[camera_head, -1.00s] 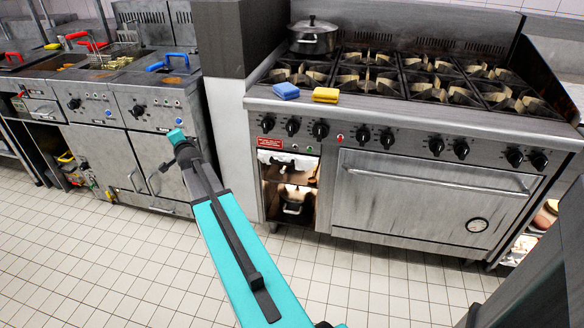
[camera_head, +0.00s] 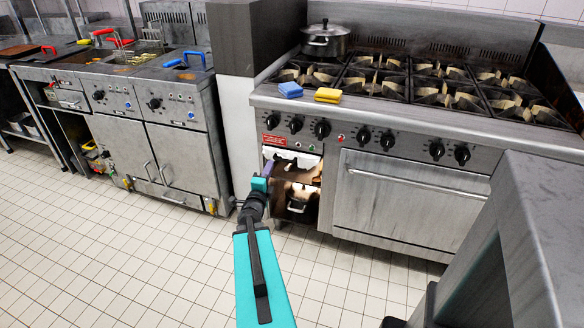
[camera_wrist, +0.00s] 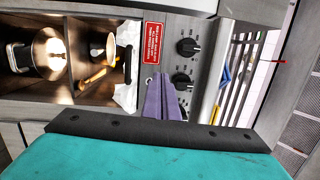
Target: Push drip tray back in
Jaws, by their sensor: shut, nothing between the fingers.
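No drip tray can be told for certain. A low metal strip (camera_head: 172,198) juts out under the fryer cabinet doors in the head view; I cannot tell whether it is the tray. My gripper (camera_head: 268,168) is shut and empty, in front of the left side of the range. Its purple fingers (camera_wrist: 165,97) point at the range's front panel in the wrist view, beside the red label (camera_wrist: 154,43). An open compartment (camera_head: 301,217) under the knobs holds pots, and a white cloth (camera_wrist: 125,92) hangs at its edge.
The fryer cabinet (camera_head: 183,157) stands left of the range. Range knobs (camera_wrist: 187,47) lie close to my fingers. Blue and yellow sponges (camera_head: 328,95) sit on the range's front ledge. A grey metal counter (camera_head: 535,240) stands close at right. The tiled floor (camera_head: 130,265) is clear at left.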

